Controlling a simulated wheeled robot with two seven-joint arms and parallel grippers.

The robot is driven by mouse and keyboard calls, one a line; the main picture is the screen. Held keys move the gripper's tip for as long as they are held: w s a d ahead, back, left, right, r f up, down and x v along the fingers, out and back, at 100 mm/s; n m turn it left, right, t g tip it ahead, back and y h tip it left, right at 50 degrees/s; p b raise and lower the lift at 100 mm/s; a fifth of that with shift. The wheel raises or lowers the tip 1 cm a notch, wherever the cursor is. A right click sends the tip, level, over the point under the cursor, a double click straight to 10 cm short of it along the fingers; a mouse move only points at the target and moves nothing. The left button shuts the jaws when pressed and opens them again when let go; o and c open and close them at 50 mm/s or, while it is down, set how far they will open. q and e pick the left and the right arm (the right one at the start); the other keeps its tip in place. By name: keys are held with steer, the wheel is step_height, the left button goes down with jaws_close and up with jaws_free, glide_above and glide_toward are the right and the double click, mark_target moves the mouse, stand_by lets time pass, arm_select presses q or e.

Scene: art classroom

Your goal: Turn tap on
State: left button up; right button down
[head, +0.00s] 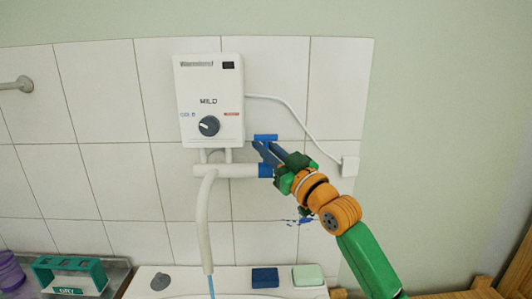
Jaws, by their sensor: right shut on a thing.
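The tap is a white horizontal pipe (228,171) under the water heater, with a blue end collar (265,171) and a small blue handle (266,137) above it. My right gripper (262,149) reaches in from the lower right and is shut on the blue handle. Its fingers hide the part between handle and collar. My left gripper is not in view.
The white water heater (210,100) with a dark knob hangs on the tiles. Its cord runs to a wall box (349,166). Below are a white sink edge (235,272), a dark blue block (265,277), a pale green block (308,275) and a green holder (70,274).

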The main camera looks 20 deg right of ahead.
steer(key=c, duration=0.9)
jaws_free()
steer(key=b+v, duration=0.3)
steer(key=v, duration=0.4)
steer(key=shift+b, duration=0.3)
